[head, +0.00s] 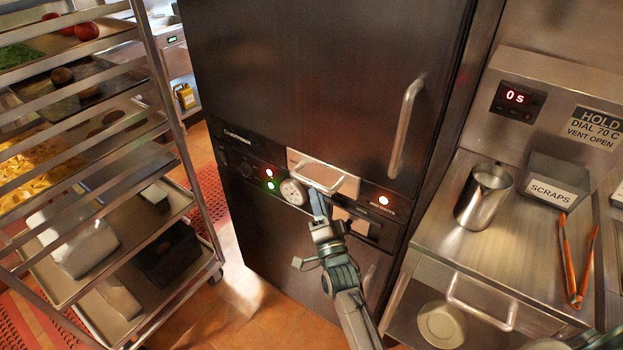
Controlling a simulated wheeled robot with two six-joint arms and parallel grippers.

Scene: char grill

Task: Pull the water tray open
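The water tray (304,161) is a pale metal front with a bar handle (338,184), set in the dark control strip of the tall oven between its upper and lower doors. My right gripper (317,196) reaches up from below, and its fingertips are at the lower edge of the tray's handle. The fingers overlap the handle in the picture; whether they are closed around it is too small to tell. Whether the tray stands out from the strip is not clear. My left gripper is not in view.
A round dial (292,192) and lit lamps flank the tray. The upper door's long handle (406,128) stands out above right. A rack (165,95) of food trays stands left. On the right counter are a steel pitcher (480,203), scraps bin (552,181) and orange-handled tongs (571,262).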

